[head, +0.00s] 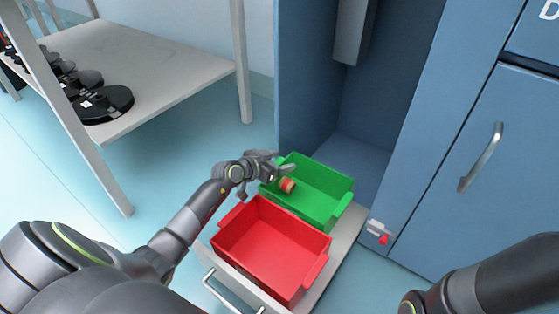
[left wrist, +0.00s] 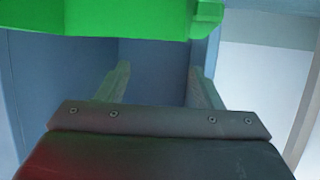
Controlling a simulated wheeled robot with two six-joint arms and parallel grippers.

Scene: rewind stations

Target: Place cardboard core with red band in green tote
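The cardboard core with a red band (head: 287,185) shows at the left side of the green tote (head: 320,204), inside its outline. I cannot tell whether it rests on the tote floor. My left gripper (head: 283,164) is just above and behind the core, over the tote's left rim. In the left wrist view its two fingers (left wrist: 158,86) stand apart with nothing between them, and the green tote (left wrist: 120,18) fills the top edge. My right arm shows at the lower right, but its gripper is out of view.
An empty red tote (head: 272,246) stands in front of the green one on a pale pull-out surface (head: 346,243) with a metal handle. Blue cabinets rise behind and to the right. A grey shelf (head: 160,68) with black reels (head: 103,103) stands at the left.

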